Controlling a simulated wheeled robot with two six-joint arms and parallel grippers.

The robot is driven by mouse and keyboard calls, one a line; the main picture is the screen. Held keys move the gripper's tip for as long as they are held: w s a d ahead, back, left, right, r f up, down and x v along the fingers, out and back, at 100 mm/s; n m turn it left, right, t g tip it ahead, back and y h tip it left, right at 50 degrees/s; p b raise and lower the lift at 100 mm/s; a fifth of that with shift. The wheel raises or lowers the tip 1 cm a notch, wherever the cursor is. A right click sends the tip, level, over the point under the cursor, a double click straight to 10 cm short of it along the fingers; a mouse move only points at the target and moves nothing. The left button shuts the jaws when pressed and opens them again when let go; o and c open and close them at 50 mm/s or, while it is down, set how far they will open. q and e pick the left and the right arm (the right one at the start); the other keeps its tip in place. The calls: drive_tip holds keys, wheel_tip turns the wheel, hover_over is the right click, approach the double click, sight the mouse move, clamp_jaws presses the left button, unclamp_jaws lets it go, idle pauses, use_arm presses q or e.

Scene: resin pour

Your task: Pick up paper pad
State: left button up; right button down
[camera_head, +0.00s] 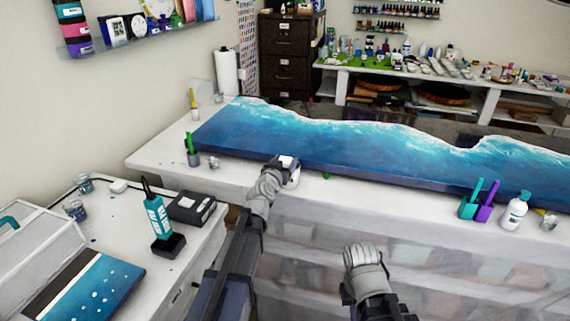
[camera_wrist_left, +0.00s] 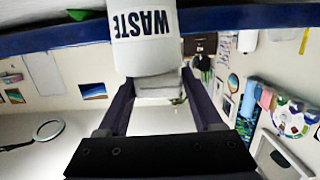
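I cannot make out a paper pad with certainty in either view. My left gripper (camera_head: 285,167) is at the near edge of the long table, at a small white object with dark marks. In the left wrist view, its two fingers (camera_wrist_left: 158,78) stand apart. A white container marked WASTE (camera_wrist_left: 150,40) lies at their tips; whether they grip it is unclear. A pale layered block (camera_wrist_left: 158,92) shows between the fingers, and I cannot tell what it is. My right gripper (camera_head: 362,257) is in front of the table, its fingers not clear.
A blue wave-painted slab (camera_head: 330,140) covers much of the long table (camera_head: 160,158). The left side table holds a teal-labelled tool (camera_head: 157,218) and a dark box (camera_head: 192,208).

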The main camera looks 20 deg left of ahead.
sight(285, 159)
use_arm(q)
clamp_jaws()
idle(0.3)
drive_tip(key=shift+r, duration=0.15)
wheel_tip(285, 159, up, 10)
drive_tip(key=p, duration=1)
